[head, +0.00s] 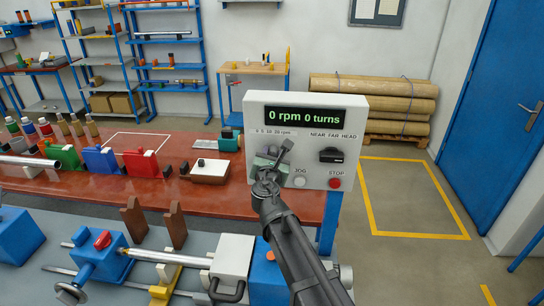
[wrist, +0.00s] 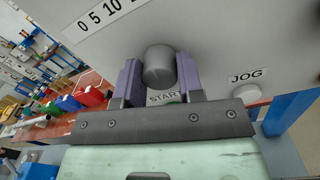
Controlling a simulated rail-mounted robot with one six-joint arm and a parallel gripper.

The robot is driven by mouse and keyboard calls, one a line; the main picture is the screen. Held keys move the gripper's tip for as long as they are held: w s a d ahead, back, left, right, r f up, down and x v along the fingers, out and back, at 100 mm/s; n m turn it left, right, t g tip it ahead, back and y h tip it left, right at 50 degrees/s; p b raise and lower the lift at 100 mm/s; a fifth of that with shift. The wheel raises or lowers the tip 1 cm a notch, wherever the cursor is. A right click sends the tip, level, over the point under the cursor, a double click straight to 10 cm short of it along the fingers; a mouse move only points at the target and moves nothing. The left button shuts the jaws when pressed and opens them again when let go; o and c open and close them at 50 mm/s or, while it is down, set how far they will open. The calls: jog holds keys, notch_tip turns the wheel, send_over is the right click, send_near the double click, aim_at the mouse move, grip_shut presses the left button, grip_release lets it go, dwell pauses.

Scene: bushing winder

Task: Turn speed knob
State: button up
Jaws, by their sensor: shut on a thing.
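The speed knob (wrist: 158,64) is a dark grey round knob on the white control box (head: 257,115), below a printed scale starting 0, 5, 10. My gripper (wrist: 158,76) has its two purple fingers on either side of the knob and is shut on it. In the head view my gripper (head: 270,160) is at the left of the panel face and mostly hides the knob. The display (head: 304,115) reads 0 rpm 0 turns. The knob's pointer mark cannot be made out.
Close by are the START label (wrist: 165,98), partly hidden by my gripper, the JOG button (head: 299,182), the red STOP button (head: 335,183) and a black switch (head: 331,155). The red-brown bench (head: 255,200) and winder parts lie left. Yellow-marked floor (head: 410,200) is clear at right.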

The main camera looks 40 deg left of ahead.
jog(key=m, duration=2.3)
jog(key=shift+f+m+t+h+b, duration=0.15)
jog(key=shift+m+t+h+b, duration=0.15)
dwell(0.3)
jog(key=o, duration=0.9)
jog(key=v, duration=1)
jog(key=shift+s+d, duration=0.25)
jog(key=shift+s, duration=0.1)
